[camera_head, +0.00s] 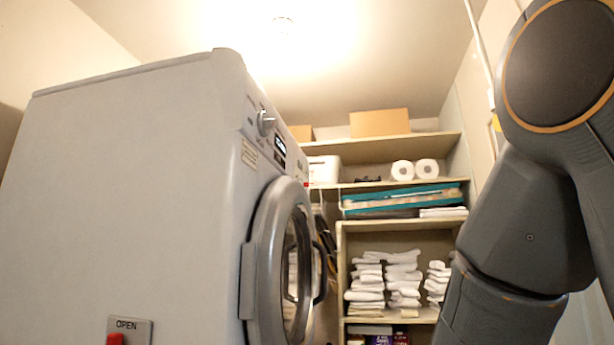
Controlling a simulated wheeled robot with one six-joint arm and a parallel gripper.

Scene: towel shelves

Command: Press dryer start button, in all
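A grey dryer (140,160) fills the left half of the head view. Its front faces right and is seen at a steep angle. The round door (268,265) looks shut. On the control panel above it are a knob (265,122) and a dark display (281,150). Small controls on the panel are too small to tell apart, so I cannot pick out the start button. A red button (115,340) under an "OPEN" label (130,326) sits low on the near side, cut off by the bottom edge. My gripper is not in view; only my arm shows at right.
Shelves (400,225) stand at the back with stacked white towels (367,285), two paper rolls (414,170), teal-edged folded items (405,195) and a cardboard box (380,123). My arm covers the right side. A gap lies between the dryer front and my arm.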

